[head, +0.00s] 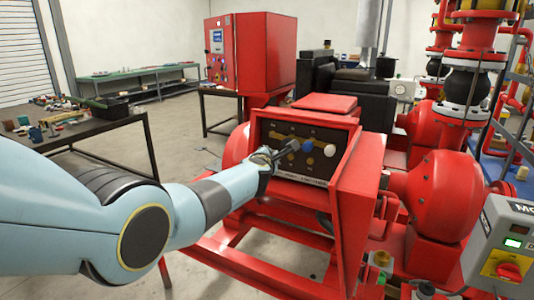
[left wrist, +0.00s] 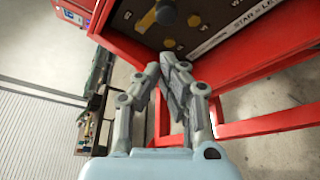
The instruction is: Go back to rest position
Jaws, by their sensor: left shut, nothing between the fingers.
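My left gripper (head: 284,151) is at the end of my pale blue arm, in front of the dark panel (head: 318,170) of the red pump skid. Its fingers are shut with nothing between them. In the left wrist view the gripper (left wrist: 172,62) points up toward the panel (left wrist: 206,14), just below its lower edge. A dark round knob (left wrist: 165,12) with a brass lever shows beyond the fingertips. In the head view a blue knob (head: 307,146) and a cream knob (head: 329,150) show just right of the gripper. Whether the fingers touch the panel cannot be told. My right gripper is out of view.
A workbench (head: 85,127) with tools stands at the left. A red cabinet (head: 250,50) stands behind the skid. Red pump housings (head: 440,195) and a grey switch box (head: 508,235) are at the right. Bare floor lies between the bench and the skid.

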